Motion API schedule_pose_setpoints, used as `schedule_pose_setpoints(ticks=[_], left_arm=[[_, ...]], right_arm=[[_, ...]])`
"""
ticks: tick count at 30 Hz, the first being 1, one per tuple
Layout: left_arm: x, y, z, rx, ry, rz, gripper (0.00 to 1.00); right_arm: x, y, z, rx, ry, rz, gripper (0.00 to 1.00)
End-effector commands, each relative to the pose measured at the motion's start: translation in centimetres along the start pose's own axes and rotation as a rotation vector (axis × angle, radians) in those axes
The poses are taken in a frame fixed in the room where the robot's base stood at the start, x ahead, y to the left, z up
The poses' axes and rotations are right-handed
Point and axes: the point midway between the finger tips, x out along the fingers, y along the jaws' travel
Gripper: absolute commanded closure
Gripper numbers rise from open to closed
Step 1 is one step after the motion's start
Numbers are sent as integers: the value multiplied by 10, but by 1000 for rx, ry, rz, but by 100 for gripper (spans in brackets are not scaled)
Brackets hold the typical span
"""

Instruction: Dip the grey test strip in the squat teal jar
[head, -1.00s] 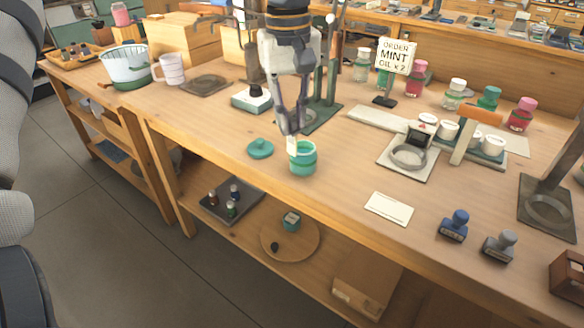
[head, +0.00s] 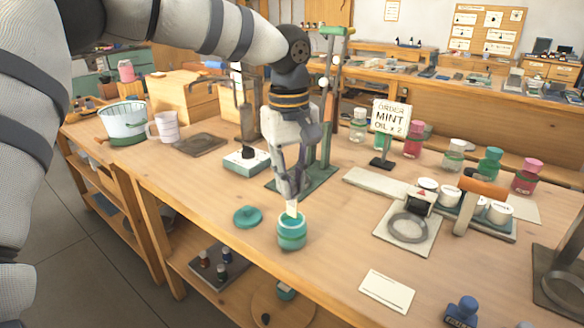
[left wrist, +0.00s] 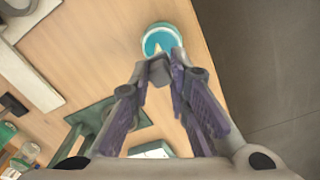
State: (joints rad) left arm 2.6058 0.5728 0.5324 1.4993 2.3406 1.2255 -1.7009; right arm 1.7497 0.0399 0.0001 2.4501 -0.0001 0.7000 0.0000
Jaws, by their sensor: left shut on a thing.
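The squat teal jar (head: 291,234) stands open and upright near the front edge of the workbench. Its teal lid (head: 247,216) lies on the bench just left of it. My left gripper (head: 291,196) is above the jar, pointing down, shut on the pale test strip (head: 292,209). The strip's lower end is at the jar's mouth; I cannot tell how deep it reaches. In the left wrist view, the jar (left wrist: 178,20) shows beyond the fingertips (left wrist: 160,66), with the strip (left wrist: 155,47) over its opening. My right gripper is not in view.
A green-based stand (head: 318,178) rises just behind the gripper. A white card (head: 387,291) lies right of the jar, with a blue stamp (head: 462,311) beyond. A ring on a pale plate (head: 408,227) and several bottles stand farther right.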

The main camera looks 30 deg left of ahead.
Motion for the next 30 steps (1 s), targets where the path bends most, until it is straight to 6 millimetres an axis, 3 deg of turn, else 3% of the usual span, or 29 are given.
schedule_pose_setpoints(ticks=[30], left_arm=[[13,0,0,-1,0,-1,94]], right_arm=[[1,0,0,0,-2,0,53]])
